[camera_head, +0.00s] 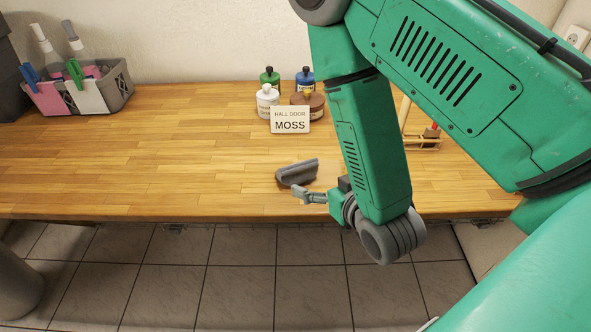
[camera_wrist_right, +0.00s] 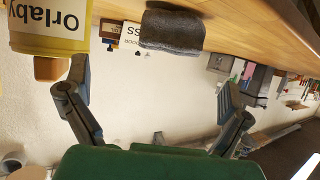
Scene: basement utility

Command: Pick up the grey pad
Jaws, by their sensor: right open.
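The grey pad (camera_head: 297,172) lies on the wooden worktop near its front edge, a dark grey block with a rounded top. It also shows in the right wrist view (camera_wrist_right: 172,31), at the top between the two fingers and beyond them. My right gripper (camera_head: 308,194) is just in front of the pad, low by the front edge of the worktop. In the wrist view its fingers (camera_wrist_right: 155,78) stand wide apart with nothing between them. Whether a fingertip touches the pad I cannot tell. My left gripper is not in view.
A sign reading "HALL DOOR MOSS" (camera_head: 290,120) stands before several bottles and jars (camera_head: 268,96). A grey caddy (camera_head: 120,88) sits at the back left. The left worktop (camera_head: 150,150) is clear.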

